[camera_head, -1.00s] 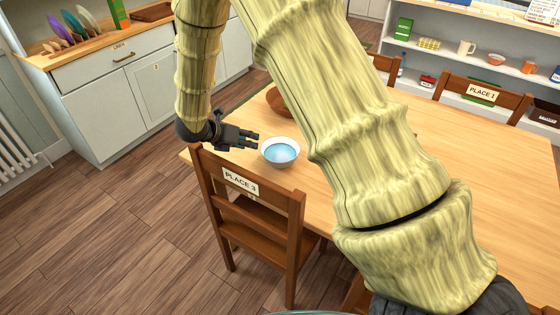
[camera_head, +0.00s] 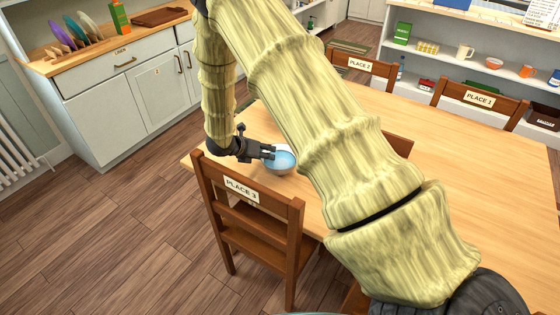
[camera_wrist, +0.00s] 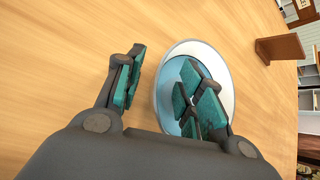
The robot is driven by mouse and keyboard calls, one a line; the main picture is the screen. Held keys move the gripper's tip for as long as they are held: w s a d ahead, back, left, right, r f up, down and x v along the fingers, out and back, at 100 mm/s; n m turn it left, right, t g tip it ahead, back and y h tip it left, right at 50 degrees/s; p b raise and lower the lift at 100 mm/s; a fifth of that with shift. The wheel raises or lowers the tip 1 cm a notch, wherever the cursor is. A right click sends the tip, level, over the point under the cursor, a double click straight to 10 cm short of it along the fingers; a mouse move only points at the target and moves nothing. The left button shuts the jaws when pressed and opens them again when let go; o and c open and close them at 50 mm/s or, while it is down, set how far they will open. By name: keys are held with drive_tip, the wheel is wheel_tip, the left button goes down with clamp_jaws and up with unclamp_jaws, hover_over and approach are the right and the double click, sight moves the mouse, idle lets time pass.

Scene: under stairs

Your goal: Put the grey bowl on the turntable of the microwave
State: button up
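A bowl with a whitish rim and pale blue inside (camera_head: 285,161) stands upright on the wooden table (camera_head: 455,180) near its left corner. No plainly grey bowl shows. My gripper (camera_head: 270,152) is at the bowl's left side. In the wrist view my gripper (camera_wrist: 164,64) is open, with one finger outside the bowl (camera_wrist: 200,52) on the left and the other over or inside it. The near left rim lies between the fingers; contact cannot be told. The microwave and its turntable are not in view.
The chair marked PLACE 3 (camera_head: 250,207) stands close in front of the table corner. Chairs PLACE 2 (camera_head: 360,67) and PLACE 1 (camera_head: 480,98) are at the far side. A counter holds a plate rack (camera_head: 80,35). Shelves (camera_head: 450,65) stand at the back. The right tabletop is clear.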

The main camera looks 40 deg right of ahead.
drive_tip(key=shift+d+f, duration=0.1)
drive_tip(key=shift+d, duration=0.1)
drive_tip(key=shift+c, duration=0.3)
clamp_jaws()
drive_tip(key=shift+r, duration=0.2)
drive_tip(key=shift+r+b, duration=1)
drive_tip(key=shift+r, duration=3.75)
